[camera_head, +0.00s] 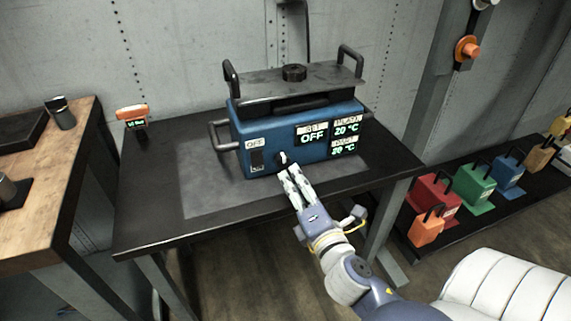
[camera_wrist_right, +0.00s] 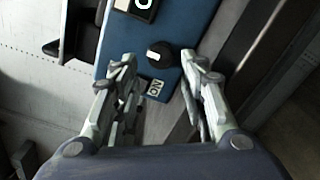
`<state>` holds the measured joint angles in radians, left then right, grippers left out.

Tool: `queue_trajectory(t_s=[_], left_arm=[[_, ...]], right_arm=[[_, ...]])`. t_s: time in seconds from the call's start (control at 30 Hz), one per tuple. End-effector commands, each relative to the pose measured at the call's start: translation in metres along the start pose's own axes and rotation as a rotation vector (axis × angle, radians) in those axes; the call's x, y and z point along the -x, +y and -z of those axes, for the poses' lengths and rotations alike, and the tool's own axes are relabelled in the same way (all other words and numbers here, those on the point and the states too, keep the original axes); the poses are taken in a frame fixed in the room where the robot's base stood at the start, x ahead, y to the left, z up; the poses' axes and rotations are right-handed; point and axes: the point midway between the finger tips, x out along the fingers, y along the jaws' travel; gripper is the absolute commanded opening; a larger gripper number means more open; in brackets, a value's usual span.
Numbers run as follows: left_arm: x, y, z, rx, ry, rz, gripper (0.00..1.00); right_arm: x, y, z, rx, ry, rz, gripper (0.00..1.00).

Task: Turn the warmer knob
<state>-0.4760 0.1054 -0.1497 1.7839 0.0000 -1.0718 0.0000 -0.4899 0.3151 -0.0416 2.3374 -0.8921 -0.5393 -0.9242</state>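The blue warmer (camera_head: 275,166) stands on the black table, with its front panel facing my right arm. Its dark round knob (camera_head: 282,158) is low on the panel, partly hidden by my right gripper (camera_head: 288,172). In the right wrist view the knob (camera_wrist_right: 160,54) has a small white mark and lies between the lines of the two fingertips of the right gripper (camera_wrist_right: 160,62). The fingers are apart, with a gap to the knob on each side. My left gripper is not in view.
A grey plate with handles (camera_head: 300,82) tops the warmer. A small orange-topped device (camera_head: 132,114) stands at the table's left. Coloured boxes (camera_head: 474,183) sit on a low shelf at right.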

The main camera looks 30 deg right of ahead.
Motion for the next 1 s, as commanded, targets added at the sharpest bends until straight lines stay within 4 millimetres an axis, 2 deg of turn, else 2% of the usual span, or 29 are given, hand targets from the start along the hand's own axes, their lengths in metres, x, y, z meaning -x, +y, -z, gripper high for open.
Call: queue_trajectory(t_s=[0.2, 0.4, 0.6, 0.87, 0.93, 1.0], left_arm=[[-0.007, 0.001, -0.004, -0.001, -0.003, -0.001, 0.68], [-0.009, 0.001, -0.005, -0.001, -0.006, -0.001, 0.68], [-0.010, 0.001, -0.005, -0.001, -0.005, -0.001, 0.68], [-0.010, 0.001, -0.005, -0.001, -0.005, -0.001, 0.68], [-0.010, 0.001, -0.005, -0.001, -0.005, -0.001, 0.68], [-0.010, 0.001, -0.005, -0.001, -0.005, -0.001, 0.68]], right_arm=[[-0.035, 0.001, 0.000, 0.000, 0.000, -0.002, 0.39], [-0.059, 0.000, 0.000, 0.001, -0.001, -0.001, 0.39], [-0.068, -0.001, 0.000, 0.000, 0.001, 0.001, 0.39], [-0.069, -0.001, 0.000, -0.001, 0.000, 0.001, 0.39], [-0.069, -0.001, 0.000, -0.001, 0.000, 0.001, 0.28], [-0.069, -0.001, 0.000, -0.001, 0.000, 0.001, 0.12]])
